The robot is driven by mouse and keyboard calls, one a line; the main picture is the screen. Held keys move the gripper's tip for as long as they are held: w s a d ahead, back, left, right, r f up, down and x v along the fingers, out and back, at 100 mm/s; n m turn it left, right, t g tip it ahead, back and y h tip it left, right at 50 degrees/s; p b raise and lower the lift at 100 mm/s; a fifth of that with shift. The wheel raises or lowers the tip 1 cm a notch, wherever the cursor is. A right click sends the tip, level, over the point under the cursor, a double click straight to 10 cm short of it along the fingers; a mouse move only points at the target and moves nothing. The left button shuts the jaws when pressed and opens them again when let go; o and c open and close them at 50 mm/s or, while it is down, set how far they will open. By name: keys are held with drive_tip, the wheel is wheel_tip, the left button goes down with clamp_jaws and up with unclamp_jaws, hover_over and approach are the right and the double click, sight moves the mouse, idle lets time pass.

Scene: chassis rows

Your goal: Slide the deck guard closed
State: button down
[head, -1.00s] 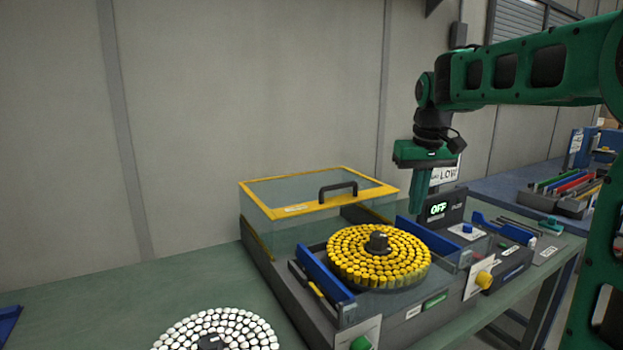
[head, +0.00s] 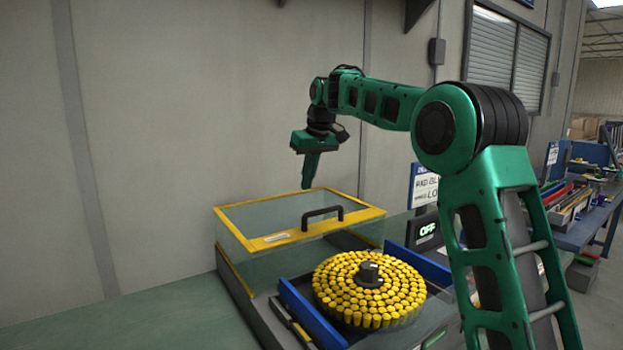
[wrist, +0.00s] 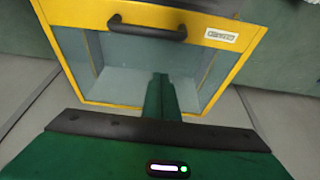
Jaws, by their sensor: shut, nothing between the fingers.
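The deck guard (head: 262,242) is a clear box with a yellow frame and a black bar handle (head: 322,214). It stands at the back of the machine, behind the round rack of yellow-capped tubes (head: 340,300), which lies uncovered in front. My gripper (head: 306,186) points down above the guard's back part, behind the handle, and looks apart from it. In the wrist view my gripper (wrist: 160,78) shows as one narrow shut pair of fingers over the clear panel, with the guard's yellow frame (wrist: 215,85) around it and the handle (wrist: 147,30) at the top.
Blue rails (head: 310,312) flank the tube rack on the machine deck. A display reading OFF (head: 427,230) stands to the right, partly behind my arm. A wall is close behind the guard. The green bench (head: 150,315) is bare at left.

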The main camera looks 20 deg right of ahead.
drive_tip(key=x, duration=0.6)
drive_tip(key=shift+s+f, duration=0.1)
drive_tip(key=shift+s, duration=0.05)
drive_tip(key=shift+s+d, duration=0.2)
drive_tip(key=shift+s, duration=0.35)
drive_tip(key=shift+s+d, duration=0.15)
drive_tip(key=shift+s, duration=0.4)
drive_tip(key=shift+s+d+f, duration=0.2)
drive_tip(key=shift+s+f, duration=0.05)
drive_tip(key=shift+s, duration=0.45)
